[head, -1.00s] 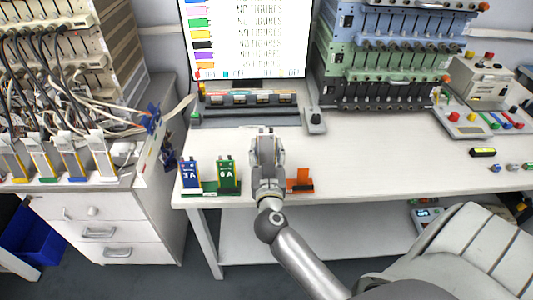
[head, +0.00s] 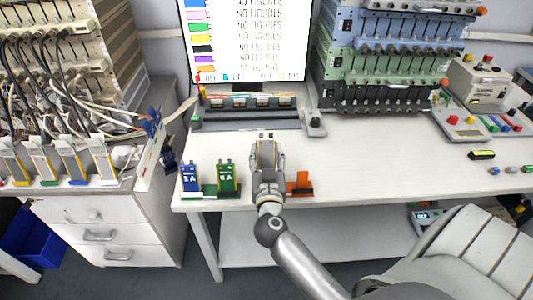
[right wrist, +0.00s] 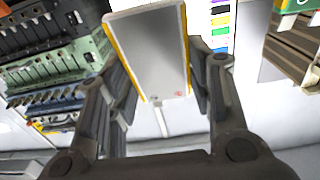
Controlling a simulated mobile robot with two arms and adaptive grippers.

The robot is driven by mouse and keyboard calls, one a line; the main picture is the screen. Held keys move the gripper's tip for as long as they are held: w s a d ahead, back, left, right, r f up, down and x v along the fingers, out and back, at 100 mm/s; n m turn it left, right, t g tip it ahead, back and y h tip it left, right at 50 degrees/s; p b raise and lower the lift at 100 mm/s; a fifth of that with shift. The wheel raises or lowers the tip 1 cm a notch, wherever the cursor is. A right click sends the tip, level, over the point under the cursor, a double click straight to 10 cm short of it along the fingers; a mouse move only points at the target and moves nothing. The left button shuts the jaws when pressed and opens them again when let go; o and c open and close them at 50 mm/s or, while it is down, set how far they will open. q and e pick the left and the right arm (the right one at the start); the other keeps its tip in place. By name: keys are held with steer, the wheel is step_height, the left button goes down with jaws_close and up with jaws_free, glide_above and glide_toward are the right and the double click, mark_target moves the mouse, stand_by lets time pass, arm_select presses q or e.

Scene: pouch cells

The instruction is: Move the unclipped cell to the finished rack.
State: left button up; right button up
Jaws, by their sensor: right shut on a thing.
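My right gripper (head: 266,158) is upright above the front of the white table, between the green card marked 6A and an orange stand. It is shut on a flat grey pouch cell (right wrist: 148,52) with yellow edges, which fills the upper middle of the right wrist view. In the head view the cell is mostly hidden by the fingers. A low green rack (head: 208,191) at the table's front left holds a blue card (head: 190,178) and a green card (head: 227,177). I cannot tell which rack is the finished one. My left gripper is not in view.
The orange stand (head: 300,184) is close to the right of my gripper. Several clipped cells (head: 72,165) with cables stand on the left cabinet. A monitor (head: 243,40) and a slotted tray (head: 250,113) are behind.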

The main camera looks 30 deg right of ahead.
steer(key=shift+s+a+f+b, duration=0.2)
steer(key=shift+f+b, duration=0.25)
steer(key=shift+f, duration=0.45)
steer(key=shift+s+a+f+b, duration=0.15)
steer(key=shift+f+b, duration=0.3)
steer(key=shift+f, duration=0.4)
steer(key=shift+s+a+f+b, duration=0.15)
steer(key=shift+f+b, duration=0.3)
steer(key=shift+f, duration=0.45)
steer(key=shift+s+d+f, duration=0.1)
steer(key=shift+f, duration=0.05)
steer(key=shift+f, duration=0.15)
steer(key=shift+s+f+b, duration=0.2)
steer(key=shift+f+b, duration=0.1)
steer(key=shift+f, duration=0.4)
steer(key=o, duration=1)
steer(key=shift+o, duration=0.2)
